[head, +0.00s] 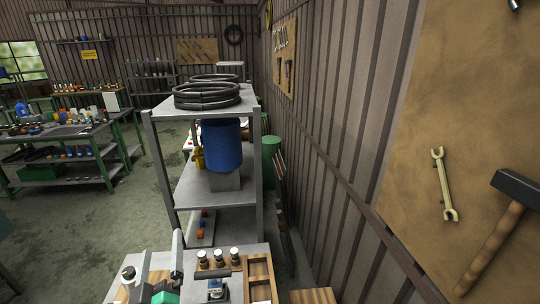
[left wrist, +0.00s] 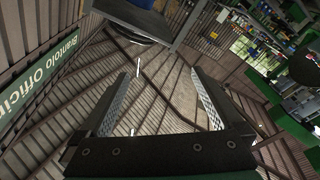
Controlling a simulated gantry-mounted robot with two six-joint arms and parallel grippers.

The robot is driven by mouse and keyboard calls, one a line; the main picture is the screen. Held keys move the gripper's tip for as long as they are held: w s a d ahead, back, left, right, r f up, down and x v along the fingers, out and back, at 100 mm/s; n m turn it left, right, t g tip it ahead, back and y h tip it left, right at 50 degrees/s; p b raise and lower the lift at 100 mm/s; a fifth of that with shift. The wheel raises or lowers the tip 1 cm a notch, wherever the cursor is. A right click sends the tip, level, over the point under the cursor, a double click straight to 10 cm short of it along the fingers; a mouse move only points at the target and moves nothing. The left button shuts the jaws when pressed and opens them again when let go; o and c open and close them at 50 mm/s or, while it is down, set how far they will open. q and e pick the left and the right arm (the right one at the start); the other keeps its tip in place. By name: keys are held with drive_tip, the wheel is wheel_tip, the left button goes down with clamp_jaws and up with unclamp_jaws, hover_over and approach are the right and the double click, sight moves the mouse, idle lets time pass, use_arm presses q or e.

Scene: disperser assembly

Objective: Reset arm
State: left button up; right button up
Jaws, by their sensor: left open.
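My left gripper (head: 160,251) shows at the bottom of the head view, with its two grey fingers pointing up and apart. In the left wrist view the gripper (left wrist: 160,73) is open, with nothing between its fingers. That view looks up at the ribbed roof and walls. In the head view the gripper stands to the left of a small row of dark-capped bottles (head: 218,258) at the front bench. My right gripper is not in view.
A wooden tray (head: 260,264) lies right of the bottles. Behind the bench stands a grey shelf rack (head: 190,188) with a blue drum (head: 221,145) and black coiled hoses (head: 207,95). A wall board with a wrench (head: 442,184) and hammer (head: 490,249) is at right.

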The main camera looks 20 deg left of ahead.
use_arm(q)
drive_tip(key=d+r+t+h, duration=0.1)
drive_tip(key=d+r+t, duration=0.1)
drive_tip(key=r, duration=0.6)
drive_tip(key=d+r+t, duration=0.2)
drive_tip(key=d+r, duration=0.1)
drive_tip(key=r, duration=0.5)
drive_tip(key=s+d+r+m+t+h, duration=0.45)
drive_tip(key=r+m+h, duration=0.2)
drive_tip(key=r, duration=0.25)
drive_tip(key=s+d+r+m+t+h, duration=0.3)
drive_tip(key=s+d+r+m+h, duration=0.25)
drive_tip(key=r+m, duration=0.3)
wheel_tip(320, 180, up, 21)
drive_tip(key=n+p, duration=0.1)
drive_tip(key=p, duration=2)
drive_tip(key=shift+d, duration=0.1)
